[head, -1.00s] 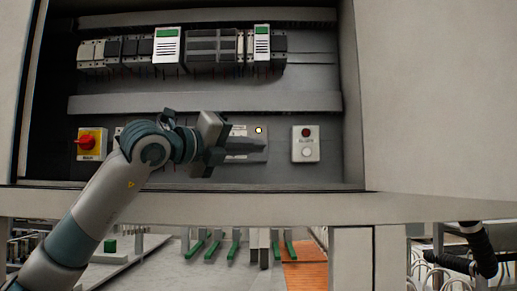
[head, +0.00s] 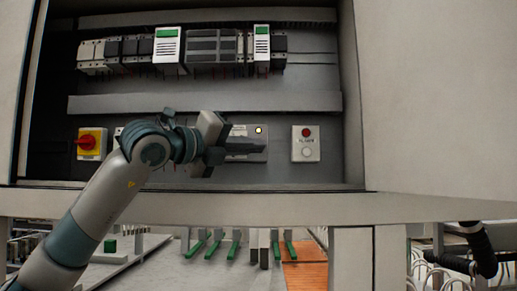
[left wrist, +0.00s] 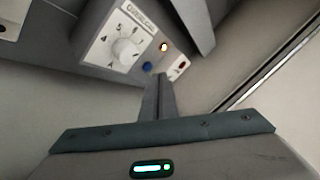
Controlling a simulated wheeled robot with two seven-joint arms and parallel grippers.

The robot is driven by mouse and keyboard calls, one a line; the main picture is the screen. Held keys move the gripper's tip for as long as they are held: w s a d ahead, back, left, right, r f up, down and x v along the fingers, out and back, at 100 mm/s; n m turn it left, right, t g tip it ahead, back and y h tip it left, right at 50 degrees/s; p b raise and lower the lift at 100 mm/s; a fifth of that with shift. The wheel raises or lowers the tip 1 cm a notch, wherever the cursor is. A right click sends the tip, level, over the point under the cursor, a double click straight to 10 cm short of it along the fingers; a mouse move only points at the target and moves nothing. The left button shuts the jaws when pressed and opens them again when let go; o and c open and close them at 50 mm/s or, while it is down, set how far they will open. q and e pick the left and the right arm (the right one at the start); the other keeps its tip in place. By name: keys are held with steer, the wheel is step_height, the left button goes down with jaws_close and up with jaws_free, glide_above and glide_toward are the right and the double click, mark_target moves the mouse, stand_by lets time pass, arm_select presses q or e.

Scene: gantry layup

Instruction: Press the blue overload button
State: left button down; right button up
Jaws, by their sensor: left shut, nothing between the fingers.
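The blue overload button (left wrist: 147,67) shows in the left wrist view, low on the overload panel (left wrist: 98,51), beside a white dial (left wrist: 124,50) and a lit yellow lamp (left wrist: 164,47). My left gripper (left wrist: 154,80) is shut and empty. Its fingertips are just below the button in that view; whether they touch it I cannot tell. In the head view my left gripper (head: 262,148) reaches in from the left across the overload panel (head: 240,131) and hides the button. My right gripper is not in view.
The open cabinet holds a red rotary switch (head: 90,143) on a yellow plate at left and a white two-part control plate (head: 306,144) at right. Rows of modules (head: 210,47) sit above a grey duct (head: 205,103). The cabinet's lower edge (head: 270,207) runs below the arm.

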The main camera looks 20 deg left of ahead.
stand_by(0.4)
arm_select(q)
steer(key=shift+w, duration=0.15)
steer(key=shift+w+a, duration=0.1)
steer(key=shift+w, duration=0.15)
steer(key=shift+w, duration=0.1)
stand_by(0.5)
steer(key=shift+w+a+b, duration=0.1)
steer(key=shift+w+b, duration=0.15)
steer(key=shift+b, duration=0.05)
stand_by(0.4)
stand_by(0.3)
steer(key=shift+s+f+b, duration=0.15)
steer(key=shift+s+b, duration=0.25)
steer(key=shift+b, duration=0.2)
steer(key=shift+s+d, duration=0.2)
steer(key=shift+s, duration=0.15)
